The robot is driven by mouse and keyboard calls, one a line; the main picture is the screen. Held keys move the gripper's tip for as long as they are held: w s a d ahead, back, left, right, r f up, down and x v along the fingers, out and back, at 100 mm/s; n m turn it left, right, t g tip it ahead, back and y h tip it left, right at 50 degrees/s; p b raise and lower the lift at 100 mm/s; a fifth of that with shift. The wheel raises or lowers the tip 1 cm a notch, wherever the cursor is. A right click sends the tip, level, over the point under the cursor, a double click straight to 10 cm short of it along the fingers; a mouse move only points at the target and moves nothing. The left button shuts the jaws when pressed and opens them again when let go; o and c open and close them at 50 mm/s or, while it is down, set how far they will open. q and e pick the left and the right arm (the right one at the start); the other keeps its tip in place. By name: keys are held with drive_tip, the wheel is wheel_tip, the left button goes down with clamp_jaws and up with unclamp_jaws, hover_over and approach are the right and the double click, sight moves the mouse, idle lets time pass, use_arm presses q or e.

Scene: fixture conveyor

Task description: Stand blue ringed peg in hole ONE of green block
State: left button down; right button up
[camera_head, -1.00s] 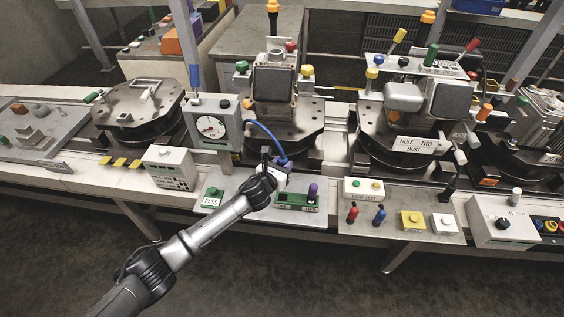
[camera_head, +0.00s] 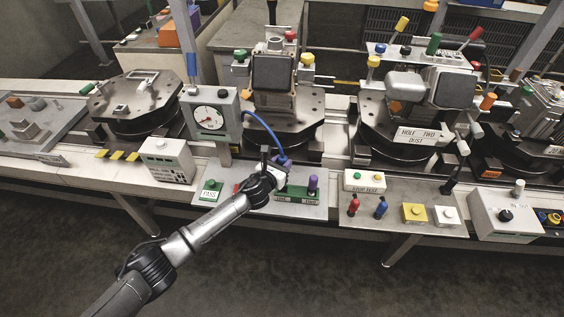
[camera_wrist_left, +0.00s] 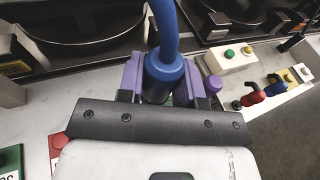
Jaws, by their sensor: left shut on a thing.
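My left gripper (camera_head: 280,166) is shut on a blue peg-like plug with a ringed collar at the end of a blue hose. In the left wrist view this blue ringed peg (camera_wrist_left: 163,76) stands between purple jaw pads, with the hose rising from it. The green block (camera_head: 297,196) lies just under and right of the gripper, with a purple peg (camera_head: 312,184) upright at its right end. The gripper hides the block's left part, and the peg's lower end is hidden, so I cannot tell whether it is in a hole. My right gripper is out of view.
The hose runs to a gauge box (camera_head: 211,114) at left. A PASS button (camera_head: 209,189) stands on the same plate. At right are a red peg-like piece (camera_head: 352,205), a blue one (camera_head: 381,207) and a yellow button (camera_head: 414,213). Machine fixtures stand behind.

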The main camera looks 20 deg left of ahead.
use_arm(q)
drive_tip(key=shift+f+b, duration=1.05)
drive_tip(key=shift+f, duration=0.6)
drive_tip(key=shift+f, duration=0.1)
drive_tip(key=shift+f, duration=0.2)
drive_tip(key=shift+f+b, duration=0.6)
drive_tip(key=shift+b, duration=0.1)
drive_tip(key=shift+f+b, duration=0.9)
drive_tip(key=shift+f, duration=0.15)
drive_tip(key=shift+f+b, duration=0.35)
drive_tip(key=shift+f, duration=0.15)
drive_tip(key=shift+f, duration=0.1)
